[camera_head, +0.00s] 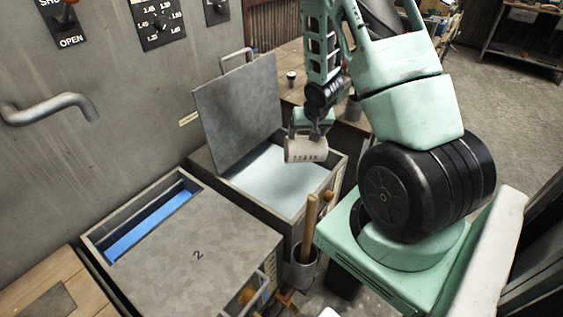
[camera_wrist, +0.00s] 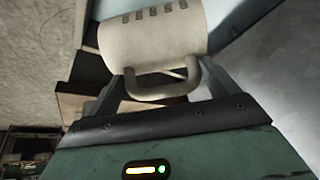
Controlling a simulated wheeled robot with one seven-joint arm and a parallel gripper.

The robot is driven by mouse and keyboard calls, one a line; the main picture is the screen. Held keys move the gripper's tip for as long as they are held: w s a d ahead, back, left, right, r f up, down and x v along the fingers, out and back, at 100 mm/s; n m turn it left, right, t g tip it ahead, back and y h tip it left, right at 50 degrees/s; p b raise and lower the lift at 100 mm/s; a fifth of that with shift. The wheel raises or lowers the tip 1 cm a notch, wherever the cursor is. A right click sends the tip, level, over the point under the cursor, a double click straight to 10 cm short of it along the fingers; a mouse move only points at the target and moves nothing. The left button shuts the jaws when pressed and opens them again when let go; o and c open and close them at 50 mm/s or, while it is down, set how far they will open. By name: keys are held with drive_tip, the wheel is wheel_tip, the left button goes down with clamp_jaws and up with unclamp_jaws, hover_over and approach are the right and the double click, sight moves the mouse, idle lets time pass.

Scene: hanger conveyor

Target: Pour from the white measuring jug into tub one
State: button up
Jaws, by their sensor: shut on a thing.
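The white measuring jug (camera_head: 305,150) is held tilted on its side over an open tub with pale liquid (camera_head: 275,182). My gripper (camera_head: 314,132) is shut on the jug's handle. In the wrist view the jug (camera_wrist: 152,38) shows dark marks on its side, and its handle (camera_wrist: 160,82) lies between the fingers of my gripper (camera_wrist: 160,90). The open tub's grey lid (camera_head: 240,105) stands raised behind it. I see no number on this tub. I cannot see the jug's mouth clearly or any stream.
A holder (camera_head: 301,272) with a wooden-handled tool (camera_head: 310,225) stands beside the tubs. A pipe handle (camera_head: 50,107) juts from the left wall.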

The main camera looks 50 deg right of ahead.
drive_tip(key=shift+s+d+r+m+t+y+p, duration=0.2)
drive_tip(key=shift+s+d+r+t+y+p, duration=0.35)
drive_tip(key=shift+p, duration=1.05)
drive_tip(key=shift+s+d+r+m+t+y+p, duration=0.2)
drive_tip(key=shift+s+d+y+p, duration=0.4)
drive_tip(key=shift+p, duration=1)
drive_tip(key=shift+d+f+p, duration=0.1)
drive_tip(key=shift+d+p, duration=0.15)
drive_tip(key=shift+p, duration=0.05)
drive_tip(key=shift+f+t, duration=0.15)
drive_tip(key=shift+t, duration=0.1)
drive_tip(key=shift+d, duration=0.1)
drive_tip(key=y+p, duration=0.1)
drive_tip(key=p, duration=0.2)
drive_tip(key=shift+s+d+t, duration=0.3)
drive_tip(key=shift+d+t, duration=0.05)
drive_tip(key=shift+t, duration=0.05)
drive_tip(key=shift+s+d+m+t+y+p, duration=0.15)
drive_tip(key=shift+d+m+t+y+p, duration=0.3)
drive_tip(key=shift+p, duration=0.7)
drive_tip(key=shift+s+d+f+t+y+p, duration=0.15)
drive_tip(key=shift+s+f+t+y+p, duration=0.15)
drive_tip(key=shift+y+p, duration=0.3)
drive_tip(key=shift+s+d+t+y, duration=0.1)
drive_tip(key=shift+d+t+y, duration=0.05)
drive_tip(key=shift+t+y, duration=0.25)
